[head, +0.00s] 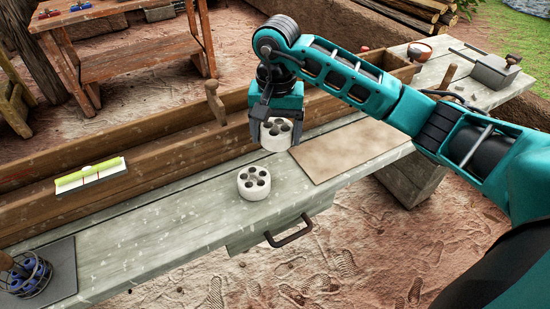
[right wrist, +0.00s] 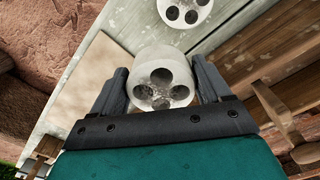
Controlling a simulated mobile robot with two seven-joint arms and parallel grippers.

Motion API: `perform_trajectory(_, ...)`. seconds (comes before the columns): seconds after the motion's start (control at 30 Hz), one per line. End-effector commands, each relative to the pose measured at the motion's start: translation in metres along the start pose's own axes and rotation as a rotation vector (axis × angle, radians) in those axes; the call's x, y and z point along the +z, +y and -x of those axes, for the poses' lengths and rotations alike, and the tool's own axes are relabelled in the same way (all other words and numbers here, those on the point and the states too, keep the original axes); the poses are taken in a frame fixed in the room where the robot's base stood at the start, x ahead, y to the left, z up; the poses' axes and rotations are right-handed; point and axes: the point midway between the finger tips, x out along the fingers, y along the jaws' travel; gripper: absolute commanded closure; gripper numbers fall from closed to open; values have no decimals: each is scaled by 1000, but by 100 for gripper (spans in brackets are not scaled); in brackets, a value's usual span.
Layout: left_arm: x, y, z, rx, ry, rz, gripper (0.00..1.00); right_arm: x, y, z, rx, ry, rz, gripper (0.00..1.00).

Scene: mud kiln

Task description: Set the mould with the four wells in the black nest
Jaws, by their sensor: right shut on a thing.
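My right gripper (head: 275,114) is shut on a pale round mould (head: 277,137), held upright just over the bench near the tan board. In the right wrist view, this mould (right wrist: 164,65) sits between the two dark fingers and shows the four wells in its top. A second pale round mould (head: 253,185) stands on the bench, with several wells; it also shows in the right wrist view (right wrist: 195,19). I cannot clearly make out a black nest. My left gripper is not in view.
A tan board (head: 350,150) lies on the bench (head: 150,225). A black wire holder (head: 30,277) with blue pieces is at lower left. A grey box (head: 494,72) is far right.

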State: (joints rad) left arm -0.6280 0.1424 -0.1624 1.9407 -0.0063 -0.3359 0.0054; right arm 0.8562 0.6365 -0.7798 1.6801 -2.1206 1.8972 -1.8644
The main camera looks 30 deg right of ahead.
Motion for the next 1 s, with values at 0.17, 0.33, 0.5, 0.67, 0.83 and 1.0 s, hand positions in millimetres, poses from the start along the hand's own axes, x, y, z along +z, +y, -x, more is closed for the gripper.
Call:
perform_trajectory(0.17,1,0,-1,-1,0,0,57,0,0,-33,-2,-1,0,62)
perform_trajectory(0.33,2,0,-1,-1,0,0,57,0,0,-44,-2,0,-1,62)
perform_trajectory(0.5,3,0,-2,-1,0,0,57,0,0,-65,0,-3,-1,62)
perform_trajectory(0.67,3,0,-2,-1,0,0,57,0,0,-84,-1,0,-1,62)
perform_trajectory(0.83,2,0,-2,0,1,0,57,-1,0,-84,-2,2,0,62)
perform_trajectory(1.0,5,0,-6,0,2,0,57,-1,0,-88,-2,3,0,62)
